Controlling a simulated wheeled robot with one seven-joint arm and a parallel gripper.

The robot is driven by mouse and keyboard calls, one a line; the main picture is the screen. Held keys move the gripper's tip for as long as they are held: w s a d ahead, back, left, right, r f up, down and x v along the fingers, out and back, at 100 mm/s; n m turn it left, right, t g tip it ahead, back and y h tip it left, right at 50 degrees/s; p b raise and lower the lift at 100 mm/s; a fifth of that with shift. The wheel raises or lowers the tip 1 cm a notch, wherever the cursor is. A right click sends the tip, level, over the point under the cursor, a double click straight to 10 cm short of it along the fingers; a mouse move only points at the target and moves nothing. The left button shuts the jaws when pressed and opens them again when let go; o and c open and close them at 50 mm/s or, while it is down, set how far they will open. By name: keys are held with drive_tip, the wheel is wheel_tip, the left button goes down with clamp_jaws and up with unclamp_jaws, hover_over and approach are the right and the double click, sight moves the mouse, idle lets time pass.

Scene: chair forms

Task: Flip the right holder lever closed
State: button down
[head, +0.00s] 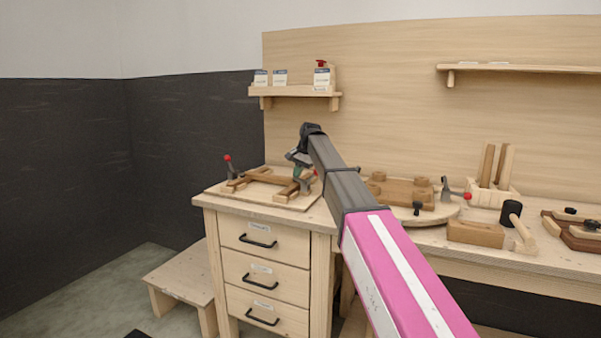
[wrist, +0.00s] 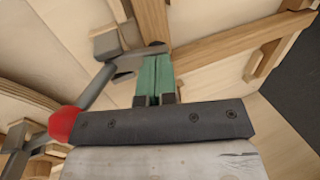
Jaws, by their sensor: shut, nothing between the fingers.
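The right holder (wrist: 105,48) is a grey clamp at the end of the wooden chair form, in the wrist view's upper left. Its grey lever (wrist: 97,88) slants down-left to a red knob (wrist: 64,123), beside my gripper's dark palm. The knob also shows in the head view (head: 315,172), with the rest mostly hidden behind my gripper. My gripper (wrist: 153,62) has green fingers, shut and empty, with their tips close by the clamp arm; I cannot tell if they touch. In the head view, my gripper (head: 298,172) is over the form's right end.
The left holder (head: 231,167) stands with its red-tipped lever raised. The base board (head: 267,199) lies on the drawer bench. To the right are a round board (head: 432,216), another red-tipped clamp (head: 452,190) and a mallet (head: 512,212). A shelf (head: 293,92) hangs above.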

drive_tip(key=shift+a+f, duration=0.25)
drive_tip(key=shift+f, duration=0.05)
drive_tip(key=shift+w+a+f+h, duration=0.1)
drive_tip(key=shift+w+a+h, duration=0.1)
drive_tip(key=shift+h, duration=0.2)
drive_tip(key=shift+a+f+g+h, duration=0.15)
drive_tip(key=shift+f+g+h, duration=0.25)
drive_tip(key=shift+h, duration=0.4)
drive_tip(key=shift+f, duration=0.1)
drive_tip(key=shift+r, duration=0.45)
wheel_tip(320, 180, up, 13)
drive_tip(key=shift+r, duration=0.15)
